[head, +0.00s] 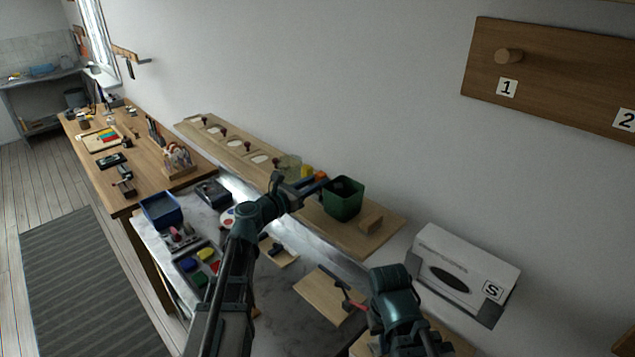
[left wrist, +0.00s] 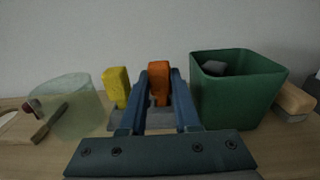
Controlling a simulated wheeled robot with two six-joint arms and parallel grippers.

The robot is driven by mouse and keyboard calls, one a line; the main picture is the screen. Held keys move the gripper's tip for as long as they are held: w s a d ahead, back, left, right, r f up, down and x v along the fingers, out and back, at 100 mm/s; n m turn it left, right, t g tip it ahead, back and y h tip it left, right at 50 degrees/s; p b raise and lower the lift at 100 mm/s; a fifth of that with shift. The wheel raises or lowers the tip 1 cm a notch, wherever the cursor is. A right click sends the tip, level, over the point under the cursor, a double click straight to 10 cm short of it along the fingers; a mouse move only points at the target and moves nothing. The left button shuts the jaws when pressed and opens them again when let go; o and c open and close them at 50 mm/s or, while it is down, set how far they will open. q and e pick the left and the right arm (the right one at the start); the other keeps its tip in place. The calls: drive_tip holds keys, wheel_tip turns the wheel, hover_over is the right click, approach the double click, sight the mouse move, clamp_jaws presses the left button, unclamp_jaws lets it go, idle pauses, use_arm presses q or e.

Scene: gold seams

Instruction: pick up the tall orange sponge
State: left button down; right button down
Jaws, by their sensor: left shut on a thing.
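The tall orange sponge (left wrist: 159,82) stands upright between the fingers of my left gripper (left wrist: 158,100) in the left wrist view. In the head view the orange sponge (head: 321,176) shows only in part behind my left gripper (head: 312,187), which is shut on it. The sponge's lower end is partly hidden by the fingers, close to a grey base. A yellow sponge (left wrist: 117,87) stands just left of it. My right gripper (head: 352,302) is over the wooden board at the lower right of the head view; its jaw opening is unclear.
A green bin (left wrist: 236,90) stands close to the right of the orange sponge. A translucent jar (left wrist: 66,108) stands to the left. A white box (head: 464,262) marked S is near the wall.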

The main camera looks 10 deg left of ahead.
wheel_tip(320, 180, up, 10)
drive_tip(key=p, duration=0.9)
